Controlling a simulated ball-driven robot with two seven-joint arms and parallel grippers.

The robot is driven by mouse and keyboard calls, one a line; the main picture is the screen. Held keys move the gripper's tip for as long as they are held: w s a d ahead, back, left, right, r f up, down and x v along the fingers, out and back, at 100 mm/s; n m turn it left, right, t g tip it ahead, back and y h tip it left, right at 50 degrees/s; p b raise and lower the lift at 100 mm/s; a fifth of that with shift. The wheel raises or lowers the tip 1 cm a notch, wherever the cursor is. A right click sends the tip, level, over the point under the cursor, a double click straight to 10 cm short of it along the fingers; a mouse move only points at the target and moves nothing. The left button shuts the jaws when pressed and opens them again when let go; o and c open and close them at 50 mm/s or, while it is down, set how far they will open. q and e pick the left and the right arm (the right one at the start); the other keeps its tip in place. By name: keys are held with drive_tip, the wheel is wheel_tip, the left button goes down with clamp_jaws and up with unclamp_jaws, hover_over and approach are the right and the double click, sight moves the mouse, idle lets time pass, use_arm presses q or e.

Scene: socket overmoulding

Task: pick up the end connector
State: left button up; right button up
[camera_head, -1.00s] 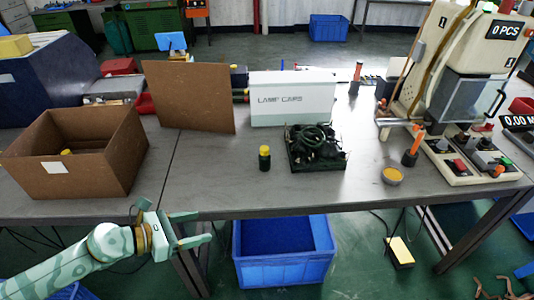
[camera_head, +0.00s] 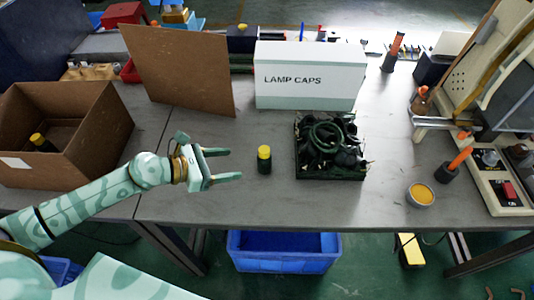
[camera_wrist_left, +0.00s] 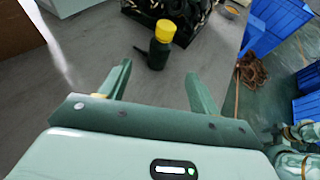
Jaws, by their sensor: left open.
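The end connector (camera_head: 264,160), a small dark cylinder with a yellow top, stands upright on the grey table near the middle. My left gripper (camera_head: 235,164) is open and empty just to its left, fingers pointing at it, with a small gap between. In the left wrist view the end connector (camera_wrist_left: 159,47) stands beyond the two open fingertips, roughly in line with the space between them. My right gripper is not in view.
A tray of black cables (camera_head: 331,172) lies right of the connector, with a white lamp caps box (camera_head: 310,82) behind. A cardboard box (camera_head: 83,158) at left holds another yellow-topped piece (camera_head: 41,142). An orange-filled dish (camera_head: 421,195) sits at right.

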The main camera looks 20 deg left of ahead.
sight(269, 160)
use_arm(q)
drive_tip(key=x, duration=0.7)
drive_tip(key=shift+w+d+f, duration=0.1)
drive_tip(key=shift+w+d, duration=0.15)
drive_tip(key=shift+w+d+f+b, duration=0.25)
drive_tip(key=shift+w+d+b, duration=0.05)
drive_tip(key=shift+d, duration=0.1)
drive_tip(key=b+x, duration=0.1)
drive_tip(key=x, duration=0.3)
drive_tip(key=shift+w+d+f, duration=0.25)
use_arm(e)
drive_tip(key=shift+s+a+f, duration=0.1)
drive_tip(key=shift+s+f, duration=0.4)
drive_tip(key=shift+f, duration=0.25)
use_arm(q)
drive_tip(key=shift+c, duration=0.3)
drive_tip(key=c, duration=1)
